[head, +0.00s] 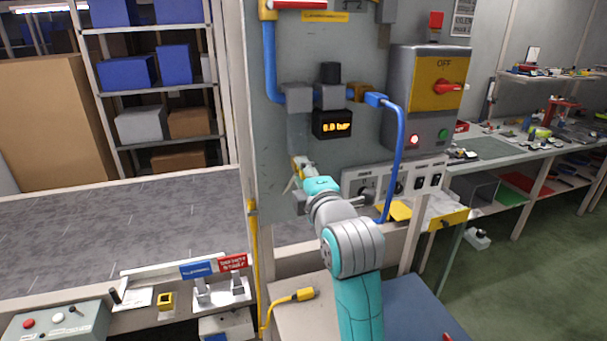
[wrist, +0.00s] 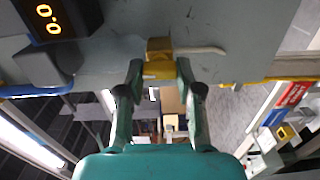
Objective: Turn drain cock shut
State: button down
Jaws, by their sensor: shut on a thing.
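The drain cock is a small brass-yellow fitting (wrist: 159,69) on the grey panel, seen in the wrist view between my fingertips. A thin pale rod runs to the right beside it. My gripper (wrist: 160,72) is shut on the cock, one finger on each side.
A lit pressure display (head: 332,124) reads 0.0 bar. A blue hose (head: 397,150) hangs right of my gripper. The grey switch box (head: 428,95) has a red handle near OFF. A switch panel (head: 395,184) lies close behind my wrist. A yellow plug (head: 304,294) lies below.

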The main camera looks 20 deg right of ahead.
jog(key=shift+n, duration=0.3)
jog(key=c, duration=0.8)
grip_release()
jog(key=shift+o, duration=0.2)
jog(key=s, duration=0.7)
jog(key=shift+s, duration=0.25)
